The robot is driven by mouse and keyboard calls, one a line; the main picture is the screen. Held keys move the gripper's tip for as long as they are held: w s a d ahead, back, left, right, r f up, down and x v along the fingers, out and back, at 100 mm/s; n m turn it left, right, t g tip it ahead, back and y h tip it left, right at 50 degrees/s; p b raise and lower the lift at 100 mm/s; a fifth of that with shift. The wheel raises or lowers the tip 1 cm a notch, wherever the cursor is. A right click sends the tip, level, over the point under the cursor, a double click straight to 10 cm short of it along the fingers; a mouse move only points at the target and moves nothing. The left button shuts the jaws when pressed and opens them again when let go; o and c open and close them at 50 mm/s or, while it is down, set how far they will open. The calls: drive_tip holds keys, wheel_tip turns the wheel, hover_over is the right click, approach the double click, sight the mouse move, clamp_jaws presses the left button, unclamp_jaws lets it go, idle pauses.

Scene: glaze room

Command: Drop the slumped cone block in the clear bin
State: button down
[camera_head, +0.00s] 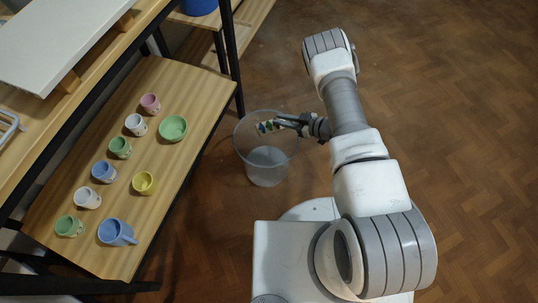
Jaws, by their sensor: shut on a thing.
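My gripper (284,121) is at the clear bin and shut on a small block (264,127) with blue, green and pale patches, which I take to be the slumped cone block. The block shows over the mouth of the clear bin (265,173), near its back rim. I cannot tell exactly how high it is against the rim. The bin is a see-through round tub standing on the floor. Its bottom looks empty. The fingertips are small and partly hidden by the block.
A wooden shelf (190,169) left of the bin holds several small cups, a green bowl (173,128) and a blue mug (117,232). A dark shelf post (234,60) stands behind the bin. The wooden floor (460,120) to the right is clear.

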drive_tip(key=shift+f+b, duration=0.35)
drive_tip(key=shift+f, duration=0.5)
drive_tip(key=c, duration=0.7)
unclamp_jaws()
drive_tip(key=p+v, duration=0.5)
drive_tip(key=v, duration=1.2)
drive_tip(key=shift+r, duration=0.2)
drive_tip(key=shift+s+d, duration=0.1)
drive_tip(key=shift+d, duration=0.05)
